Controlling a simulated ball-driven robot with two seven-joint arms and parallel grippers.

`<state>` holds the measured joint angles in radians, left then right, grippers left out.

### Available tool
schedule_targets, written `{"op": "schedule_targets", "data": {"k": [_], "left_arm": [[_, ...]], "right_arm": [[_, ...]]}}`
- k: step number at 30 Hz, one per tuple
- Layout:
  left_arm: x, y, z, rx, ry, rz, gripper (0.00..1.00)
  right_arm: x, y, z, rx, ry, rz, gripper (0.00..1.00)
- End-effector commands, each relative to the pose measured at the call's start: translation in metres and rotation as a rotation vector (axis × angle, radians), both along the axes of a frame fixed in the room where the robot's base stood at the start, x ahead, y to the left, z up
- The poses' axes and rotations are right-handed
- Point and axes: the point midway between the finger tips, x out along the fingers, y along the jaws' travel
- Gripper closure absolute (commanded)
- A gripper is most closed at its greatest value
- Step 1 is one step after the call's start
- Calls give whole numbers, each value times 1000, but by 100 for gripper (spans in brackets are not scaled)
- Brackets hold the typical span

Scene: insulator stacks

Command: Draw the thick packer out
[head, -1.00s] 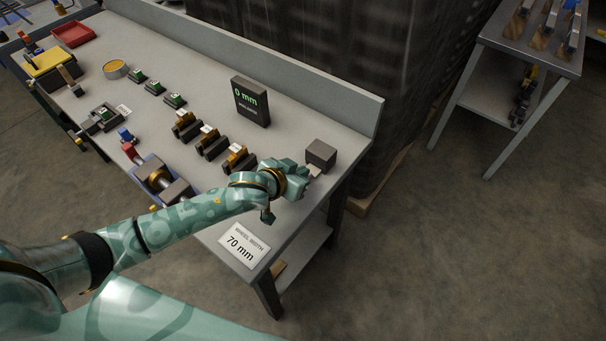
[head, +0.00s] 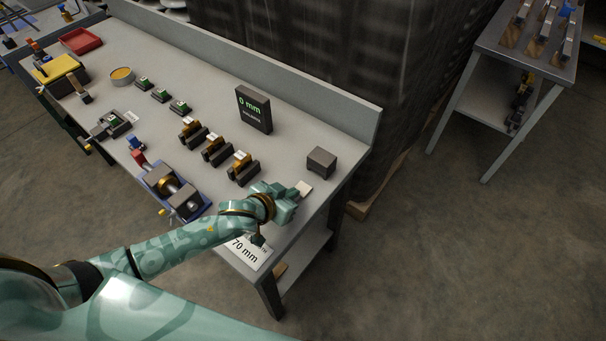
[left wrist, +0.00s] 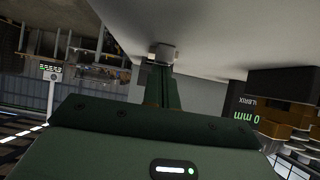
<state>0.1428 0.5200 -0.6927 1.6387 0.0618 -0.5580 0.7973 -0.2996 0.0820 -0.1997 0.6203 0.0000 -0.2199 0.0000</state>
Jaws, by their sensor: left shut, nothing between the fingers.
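I cannot tell for sure which piece is the thick packer. Three gold-topped dark blocks with pale labels stand in a slanting row; the nearest one (head: 243,168) is just up and left of my left gripper. Three small dark pieces with green marks (head: 161,95) lie farther back. The fingertips also show in the left wrist view (left wrist: 163,53). A plain dark grey block (head: 321,161) stands just beyond them, apart. My right gripper is not in view.
A dark display reading 0 mm (head: 254,109) stands near the bench's back ledge. A blue-based fixture with a gold wheel (head: 172,186) sits at the front edge. A 70 mm card (head: 246,254) is partly hidden by my arm. A red tray (head: 81,41) lies far left.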

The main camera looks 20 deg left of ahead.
Motion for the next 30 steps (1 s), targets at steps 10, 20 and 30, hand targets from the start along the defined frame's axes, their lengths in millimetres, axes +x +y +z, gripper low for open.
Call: {"op": "schedule_targets", "data": {"k": [10, 20, 30], "left_arm": [[-12, 4, -11, 10, 21, 1, 100], [-11, 4, 8, 8, 15, 1, 100], [-46, 21, 8, 7, 20, 0, 100]], "right_arm": [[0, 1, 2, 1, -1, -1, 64], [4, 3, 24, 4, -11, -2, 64], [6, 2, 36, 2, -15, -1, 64]]}}
